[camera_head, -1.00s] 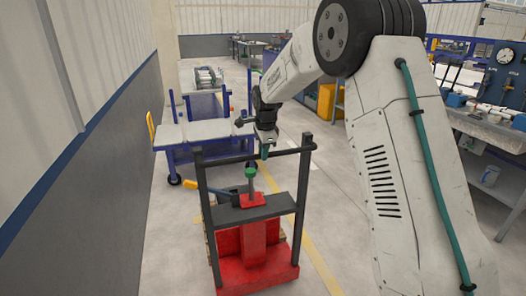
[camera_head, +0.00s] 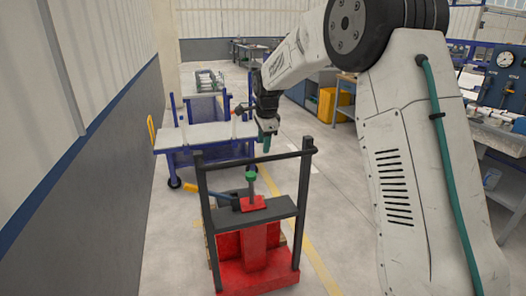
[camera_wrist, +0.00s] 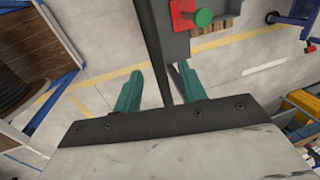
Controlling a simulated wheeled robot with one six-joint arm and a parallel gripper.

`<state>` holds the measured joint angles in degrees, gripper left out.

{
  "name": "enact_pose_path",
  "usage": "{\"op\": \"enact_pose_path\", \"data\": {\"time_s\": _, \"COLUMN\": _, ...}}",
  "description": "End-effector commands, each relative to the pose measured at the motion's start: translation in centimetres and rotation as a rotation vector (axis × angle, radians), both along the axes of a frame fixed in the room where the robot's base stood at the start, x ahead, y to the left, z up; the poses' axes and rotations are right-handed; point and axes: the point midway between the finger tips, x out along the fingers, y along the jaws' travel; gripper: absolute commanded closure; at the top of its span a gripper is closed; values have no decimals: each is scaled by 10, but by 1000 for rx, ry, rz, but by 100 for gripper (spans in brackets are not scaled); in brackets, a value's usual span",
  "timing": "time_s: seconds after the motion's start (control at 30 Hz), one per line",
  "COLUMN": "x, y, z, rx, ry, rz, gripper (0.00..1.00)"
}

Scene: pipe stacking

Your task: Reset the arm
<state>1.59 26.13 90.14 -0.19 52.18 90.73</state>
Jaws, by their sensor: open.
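My gripper (camera_head: 266,142) hangs from my raised arm, above and behind the top bar of a dark-framed red press (camera_head: 256,272) in the head view. In the wrist view my gripper (camera_wrist: 158,95) shows two green fingers spread apart with nothing held between them. The press's dark frame runs below the fingers there. A green knob (camera_head: 250,175) tops the post on the press's red block (camera_head: 253,202), and the knob also shows in the wrist view (camera_wrist: 204,17).
A blue cart (camera_head: 208,135) with a pale top stands behind the press. A workbench (camera_head: 495,130) with gauges is at the right. A grey wall (camera_head: 90,200) with a blue stripe runs along the left. Floor between press and bench is open.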

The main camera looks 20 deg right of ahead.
Motion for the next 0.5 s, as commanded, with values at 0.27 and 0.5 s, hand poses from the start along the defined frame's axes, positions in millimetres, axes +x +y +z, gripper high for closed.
{"op": "enact_pose_path", "data": {"time_s": 0.27, "x": -4, "y": 0, "z": 22, "rx": 0, "ry": 1, "rz": 0, "gripper": 59}}
{"op": "enact_pose_path", "data": {"time_s": 0.5, "x": -4, "y": 0, "z": 22, "rx": 0, "ry": 1, "rz": 0, "gripper": 59}}
